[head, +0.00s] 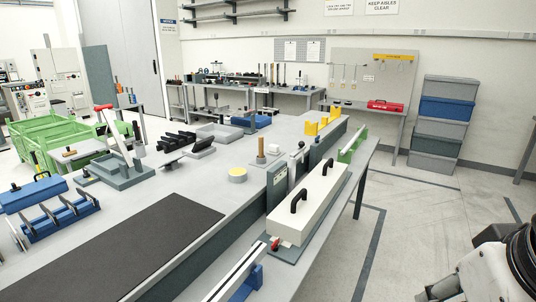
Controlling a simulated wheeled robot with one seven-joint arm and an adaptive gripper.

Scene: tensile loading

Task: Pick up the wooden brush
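I cannot pick out the wooden brush with certainty. A small upright wooden-coloured piece (261,147) stands near the middle of the long grey bench (215,172), behind the white box with black handles. A small tan piece (69,152) lies at the left, near the green crates. Both are too small to tell whether either is a brush. Part of my arm, white and black, shows at the lower right, apart from the bench. My gripper's fingers are not visible.
A long white box (308,203) with black handles stands along the bench's right side. A black mat (125,252) covers the near bench. Green crates (40,140) stand at left. Stacked bins (443,122) stand at the back right. The floor (425,225) right of the bench is mostly clear.

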